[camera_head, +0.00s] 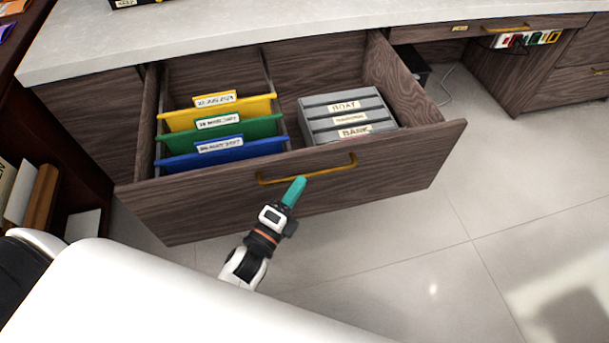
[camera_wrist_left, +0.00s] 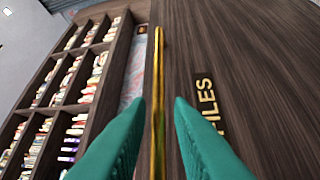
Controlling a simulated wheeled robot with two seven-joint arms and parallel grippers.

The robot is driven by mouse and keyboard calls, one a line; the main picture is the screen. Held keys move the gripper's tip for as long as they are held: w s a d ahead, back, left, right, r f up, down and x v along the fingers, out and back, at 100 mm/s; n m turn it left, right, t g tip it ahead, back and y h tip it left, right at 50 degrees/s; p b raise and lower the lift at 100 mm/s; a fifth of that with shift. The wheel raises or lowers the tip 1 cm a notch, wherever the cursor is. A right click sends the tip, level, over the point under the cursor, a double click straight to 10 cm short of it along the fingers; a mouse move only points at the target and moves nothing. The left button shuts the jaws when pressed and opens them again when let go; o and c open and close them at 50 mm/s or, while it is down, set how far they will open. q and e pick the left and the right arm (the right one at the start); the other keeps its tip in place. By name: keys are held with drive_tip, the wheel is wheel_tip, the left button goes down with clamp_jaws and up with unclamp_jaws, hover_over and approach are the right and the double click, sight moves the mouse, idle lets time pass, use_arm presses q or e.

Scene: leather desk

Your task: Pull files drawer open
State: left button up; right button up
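The files drawer (camera_head: 230,212), of dark wood, stands pulled out of the desk, with its inside showing. Its gold handle (camera_head: 322,173) is a bar on the front panel. My left gripper (camera_head: 299,182) has teal fingers and is at the handle, left of its middle. In the left wrist view the handle (camera_wrist_left: 158,60) runs between the two fingertips (camera_wrist_left: 160,101), with a gap visible on each side. The fingers are apart, so the gripper is open. A "FILES" label (camera_wrist_left: 208,100) shows on the panel beside the handle. My right gripper is not in view.
The drawer holds yellow (camera_head: 183,119), green (camera_head: 262,128) and blue (camera_head: 180,163) folders and grey file boxes (camera_head: 388,119). A pale desktop (camera_head: 230,25) lies above. A dark wood shelf (camera_head: 70,160) stands at left. Tiled floor (camera_head: 450,250) at right is clear.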

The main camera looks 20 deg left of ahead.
use_arm(q)
drive_tip(key=v, duration=0.7)
drive_tip(key=shift+s, duration=0.35)
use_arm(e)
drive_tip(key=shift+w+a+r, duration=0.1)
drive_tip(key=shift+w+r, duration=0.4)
use_arm(q)
drive_tip(key=shift+a, duration=0.1)
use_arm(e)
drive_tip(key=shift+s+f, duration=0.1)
